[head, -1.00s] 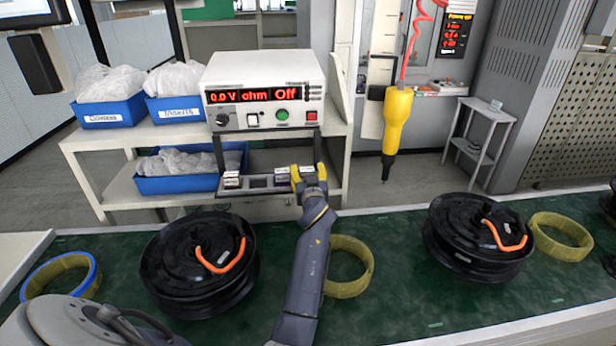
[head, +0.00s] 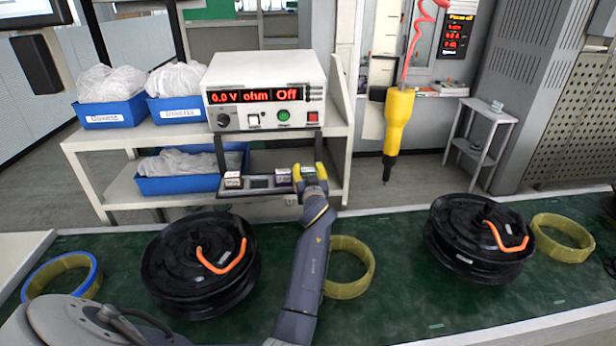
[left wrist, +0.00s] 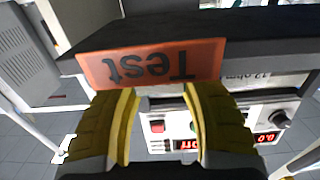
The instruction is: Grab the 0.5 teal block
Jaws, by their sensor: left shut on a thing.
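My left gripper (head: 310,173) is at the right end of the small dark tray (head: 258,191) below the meter. Its yellow fingers are shut on a small block there, mostly hidden by the fingers. In the left wrist view, the yellow fingers (left wrist: 160,95) close in behind an orange label reading "Test" (left wrist: 150,63), seen upside down. A pale strip shows between the fingertips. No teal face or 0.5 mark can be made out. A "12 ohm" label (left wrist: 250,82) is beside it. My right gripper is not in view.
The meter (head: 265,95) stands on the shelf above the tray. Blue bins (head: 108,118) are at left. Black hub motors (head: 200,265) and yellow rings (head: 350,268) lie on the green conveyor (head: 400,310). A yellow tool (head: 397,120) hangs at right.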

